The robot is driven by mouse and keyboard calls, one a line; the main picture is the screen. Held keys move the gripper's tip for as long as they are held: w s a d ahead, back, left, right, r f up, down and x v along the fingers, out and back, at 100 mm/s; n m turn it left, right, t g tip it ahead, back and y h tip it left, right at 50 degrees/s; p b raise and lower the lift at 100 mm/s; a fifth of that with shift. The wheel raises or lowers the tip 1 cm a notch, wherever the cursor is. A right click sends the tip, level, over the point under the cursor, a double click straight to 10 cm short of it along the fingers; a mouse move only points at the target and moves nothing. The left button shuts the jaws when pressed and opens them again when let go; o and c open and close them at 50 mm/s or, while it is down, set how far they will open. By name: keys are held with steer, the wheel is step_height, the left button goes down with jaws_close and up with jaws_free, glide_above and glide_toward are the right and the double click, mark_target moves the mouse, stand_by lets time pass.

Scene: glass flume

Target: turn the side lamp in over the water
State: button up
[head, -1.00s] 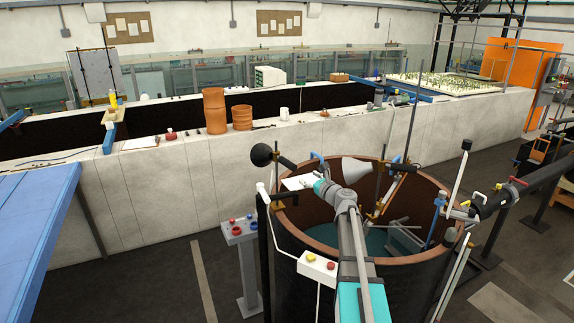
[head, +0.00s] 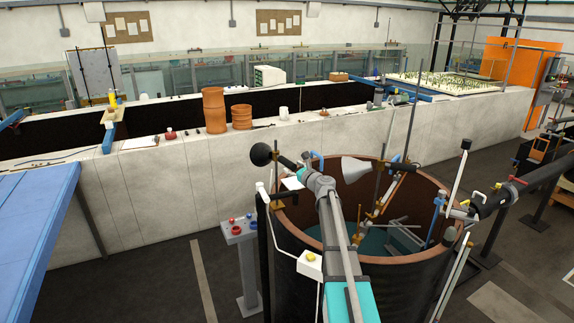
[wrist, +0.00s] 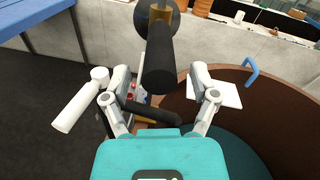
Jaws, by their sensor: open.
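The side lamp (head: 262,154) has a dark round head and a black grip, and it sits at the left rim of the round tank (head: 288,222). In the wrist view its black grip (wrist: 160,65) runs between my fingers, with the dark head beyond it at the top. My gripper (wrist: 160,78) is open, one finger on each side of the grip. I cannot tell whether either finger touches it. In the head view my gripper (head: 308,174) is at the grip's near end, partly hidden by my wrist. Water (head: 375,243) shows inside the tank, right of the lamp.
A pale cone (head: 360,168) and several rods stand over the tank. A white plate (wrist: 226,94) is close to my right finger, and a white cylinder (wrist: 75,110) is left of my left finger. A control stand (head: 240,232) is at left.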

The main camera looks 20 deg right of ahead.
mark_target(287, 163)
steer(key=shift+w+a, duration=0.2)
steer(key=shift+w, duration=0.85)
steer(key=shift+w+a, duration=0.2)
steer(key=shift+w, duration=0.85)
jaws_close()
